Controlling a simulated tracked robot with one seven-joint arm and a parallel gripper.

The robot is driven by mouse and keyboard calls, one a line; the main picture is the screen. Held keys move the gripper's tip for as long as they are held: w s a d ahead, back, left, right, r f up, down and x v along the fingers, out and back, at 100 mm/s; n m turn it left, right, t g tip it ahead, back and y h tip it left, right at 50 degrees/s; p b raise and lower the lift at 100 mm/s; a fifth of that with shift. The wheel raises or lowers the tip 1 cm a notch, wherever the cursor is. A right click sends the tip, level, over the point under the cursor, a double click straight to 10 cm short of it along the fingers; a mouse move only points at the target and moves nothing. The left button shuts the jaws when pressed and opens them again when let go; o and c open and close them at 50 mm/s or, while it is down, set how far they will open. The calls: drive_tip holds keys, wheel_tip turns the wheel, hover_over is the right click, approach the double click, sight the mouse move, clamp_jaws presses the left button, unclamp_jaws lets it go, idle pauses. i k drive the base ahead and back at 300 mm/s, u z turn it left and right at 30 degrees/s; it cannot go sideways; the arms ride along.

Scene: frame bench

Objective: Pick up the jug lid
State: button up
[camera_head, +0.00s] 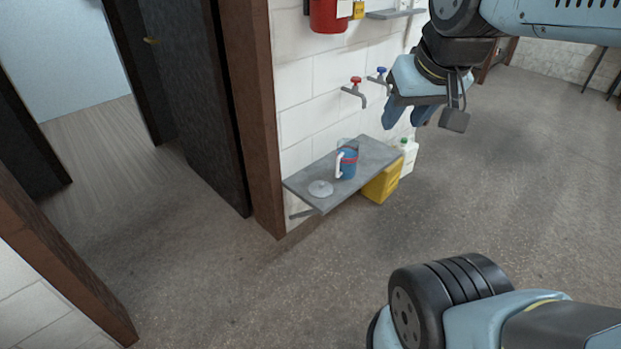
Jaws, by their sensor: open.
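The jug lid (320,188) is a pale, flat disc lying on the near left part of a grey wall shelf (366,152). A blue jug (348,166) with a white handle and a red band stands upright on the shelf, to the right of the lid and apart from it. My gripper (405,117) is at the upper right, above the shelf and well away from the lid. Its blue fingers point down, are apart and hold nothing.
Two taps with a red (356,80) and a blue handle (381,71) stick out of the white wall above the shelf. A yellow container (383,184) and a white bottle (408,156) stand under and beside the shelf. A dark door (190,90) stands left. Open floor lies in front.

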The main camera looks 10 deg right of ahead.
sight(318, 189)
drive_tip(key=i, duration=0.9)
drive_tip(key=z, duration=0.05)
